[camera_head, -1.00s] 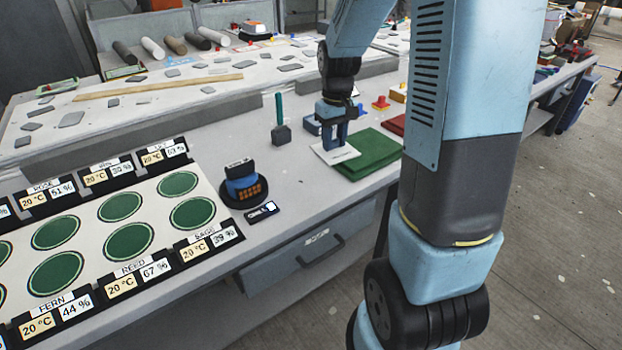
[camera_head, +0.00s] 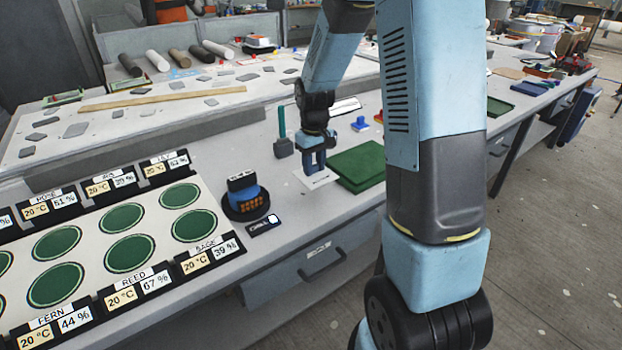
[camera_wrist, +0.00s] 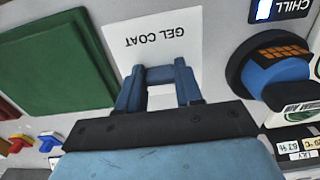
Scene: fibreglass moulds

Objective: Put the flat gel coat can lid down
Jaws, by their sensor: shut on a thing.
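My gripper (camera_head: 313,163) reaches down over a white card (camera_head: 318,181) on the bench. In the wrist view the card (camera_wrist: 150,38) reads GEL COAT, upside down. The blue fingers of my gripper (camera_wrist: 160,85) overlap the card's near edge there, with a blue bar-like piece (camera_wrist: 163,74) between their tips. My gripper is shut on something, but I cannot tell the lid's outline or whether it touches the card.
A green pad (camera_head: 358,166) lies right of the card; it also shows in the wrist view (camera_wrist: 50,65). A blue device with orange keys (camera_head: 246,198) stands on a black base to the left. A dark block with a green handle (camera_head: 283,146) stands behind my gripper.

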